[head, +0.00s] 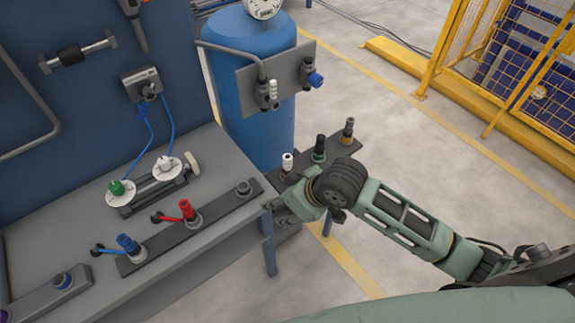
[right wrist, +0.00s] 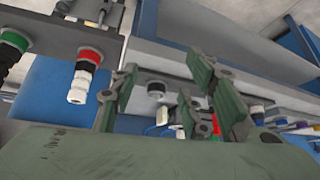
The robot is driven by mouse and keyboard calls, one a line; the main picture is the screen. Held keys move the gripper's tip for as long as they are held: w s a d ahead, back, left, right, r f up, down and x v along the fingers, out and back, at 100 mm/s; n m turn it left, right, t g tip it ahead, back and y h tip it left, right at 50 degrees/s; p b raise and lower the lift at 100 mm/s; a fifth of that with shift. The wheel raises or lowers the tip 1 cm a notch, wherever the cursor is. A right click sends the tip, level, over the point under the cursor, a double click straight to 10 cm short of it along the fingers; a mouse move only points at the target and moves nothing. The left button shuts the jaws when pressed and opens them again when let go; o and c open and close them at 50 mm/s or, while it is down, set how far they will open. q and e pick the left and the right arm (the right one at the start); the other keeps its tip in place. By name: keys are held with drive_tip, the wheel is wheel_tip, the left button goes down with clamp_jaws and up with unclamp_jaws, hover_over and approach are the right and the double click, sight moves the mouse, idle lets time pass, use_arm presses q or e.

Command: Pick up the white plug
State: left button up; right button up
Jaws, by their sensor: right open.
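A white plug (head: 287,162) stands upright in the dark rack (head: 345,148) beyond the table's right end. It also shows in the right wrist view (right wrist: 78,88), with a red ring at its base, left of the fingers. My right gripper (head: 290,204) is near the table's right corner, just in front of the white plug and apart from it. In the right wrist view its green fingers (right wrist: 168,92) are spread with nothing held between them. The fingertips are hard to make out in the head view. My left gripper is not in view.
A green plug (head: 319,148) and an orange-ringed plug (head: 347,130) stand in the same rack. A blue tank (head: 250,120) stands behind.

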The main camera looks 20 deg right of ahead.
approach(291, 163)
drive_tip(key=x, duration=0.3)
drive_tip(key=shift+m+h, duration=0.3)
drive_tip(key=shift+m, duration=0.1)
drive_tip(key=p+x, duration=0.1)
drive_tip(key=x, duration=0.6)
drive_tip(key=shift+a+p, duration=0.15)
drive_tip(key=shift+p, duration=0.2)
drive_tip(key=shift+w+a+f, duration=0.1)
drive_tip(key=shift+w+f, duration=0.1)
drive_tip(key=shift+f, duration=0.15)
clamp_jaws()
